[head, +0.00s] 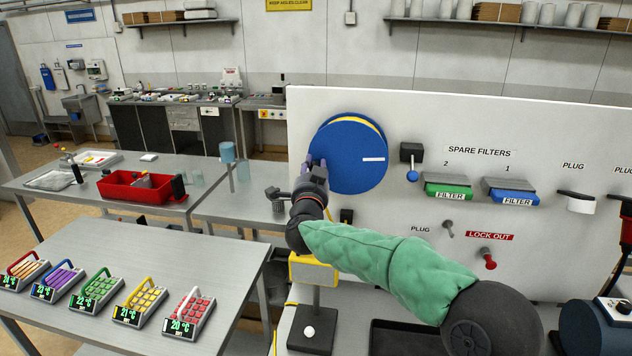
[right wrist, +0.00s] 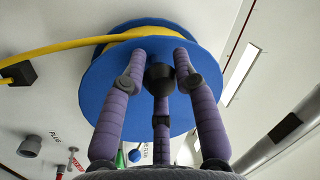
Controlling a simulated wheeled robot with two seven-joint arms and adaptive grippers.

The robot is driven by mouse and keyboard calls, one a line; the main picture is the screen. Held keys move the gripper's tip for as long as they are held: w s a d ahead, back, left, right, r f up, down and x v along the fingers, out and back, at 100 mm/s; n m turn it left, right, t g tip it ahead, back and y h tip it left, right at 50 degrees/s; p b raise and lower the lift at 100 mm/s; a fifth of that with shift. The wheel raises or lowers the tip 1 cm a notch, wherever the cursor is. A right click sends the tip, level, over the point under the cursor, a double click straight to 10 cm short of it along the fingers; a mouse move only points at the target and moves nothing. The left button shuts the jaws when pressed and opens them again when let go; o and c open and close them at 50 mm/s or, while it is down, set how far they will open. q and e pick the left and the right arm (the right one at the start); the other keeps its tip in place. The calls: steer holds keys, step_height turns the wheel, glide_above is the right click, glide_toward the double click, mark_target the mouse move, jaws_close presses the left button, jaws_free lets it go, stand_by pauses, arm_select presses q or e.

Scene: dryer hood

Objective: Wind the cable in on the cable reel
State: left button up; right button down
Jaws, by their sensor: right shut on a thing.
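The cable reel (head: 345,150) is a blue disc with a white mark on its face, mounted on the white panel. It also shows from below in the right wrist view (right wrist: 110,95). The yellow cable (right wrist: 60,52) lies around its hub and runs off left past a black block (right wrist: 18,74). In the head view the cable (head: 275,335) shows again lower down. My right gripper (head: 316,172) is at the reel's left edge. Its three purple fingers (right wrist: 160,65) are closed around a dark knob (right wrist: 160,78) on the reel's face. My left gripper is in neither view.
On the panel, right of the reel, are a blue-tipped lever (head: 412,175), green (head: 448,192) and blue (head: 515,197) filters and a red lock-out knob (head: 489,262). A yellow box (head: 313,271) stands below my right wrist. Several keypads (head: 142,302) occupy the near-left table.

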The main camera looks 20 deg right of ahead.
steer(key=shift+a+r+m+b, duration=0.1)
steer(key=shift+r+m+b, duration=0.3)
steer(key=shift+m, duration=0.3)
steer(key=c, duration=0.9)
jaws_free()
steer(key=shift+w, duration=0.1)
steer(key=shift+c, duration=0.2)
steer(key=v, duration=1.2)
steer(key=shift+a, duration=0.1)
